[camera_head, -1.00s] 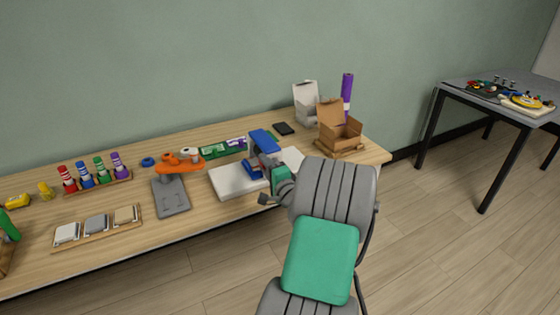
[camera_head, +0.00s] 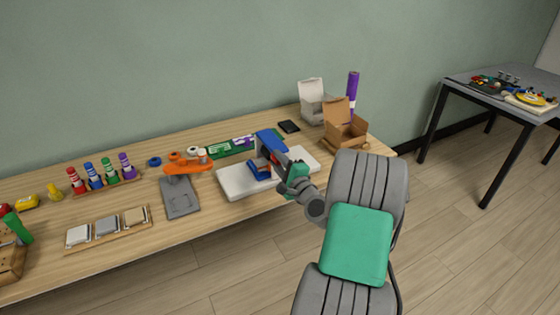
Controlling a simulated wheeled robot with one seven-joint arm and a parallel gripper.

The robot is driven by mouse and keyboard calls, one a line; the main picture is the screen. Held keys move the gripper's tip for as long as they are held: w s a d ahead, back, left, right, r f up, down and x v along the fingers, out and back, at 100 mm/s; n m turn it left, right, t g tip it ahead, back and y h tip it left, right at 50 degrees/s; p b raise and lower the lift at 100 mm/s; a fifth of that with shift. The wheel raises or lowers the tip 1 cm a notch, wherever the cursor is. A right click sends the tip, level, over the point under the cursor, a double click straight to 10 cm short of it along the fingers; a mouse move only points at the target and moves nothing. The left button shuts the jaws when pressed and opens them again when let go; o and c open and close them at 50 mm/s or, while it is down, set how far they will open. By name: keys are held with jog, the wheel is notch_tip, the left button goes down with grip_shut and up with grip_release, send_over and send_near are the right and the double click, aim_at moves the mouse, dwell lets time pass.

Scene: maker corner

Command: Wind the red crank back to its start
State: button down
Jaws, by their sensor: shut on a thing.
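A blue device (camera_head: 269,143) stands on a white base plate (camera_head: 236,182) near the table's front edge, right of the middle. My gripper (camera_head: 279,164) is at the right side of this device, low over the white plate. Its fingers are small and partly hidden by my wrist. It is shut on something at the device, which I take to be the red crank. The crank itself is not clearly visible, and its angle cannot be told.
An orange piece on a grey stand (camera_head: 181,197) is to the left, near a tray of grey and tan blocks (camera_head: 130,234). An open cardboard box (camera_head: 345,130), a white box (camera_head: 312,100) and a black phone-like slab (camera_head: 289,126) are behind. A second table (camera_head: 470,95) stands far right.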

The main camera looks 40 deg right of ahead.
jog(key=shift+a, duration=0.1)
jog(key=c, duration=1.2)
grip_release()
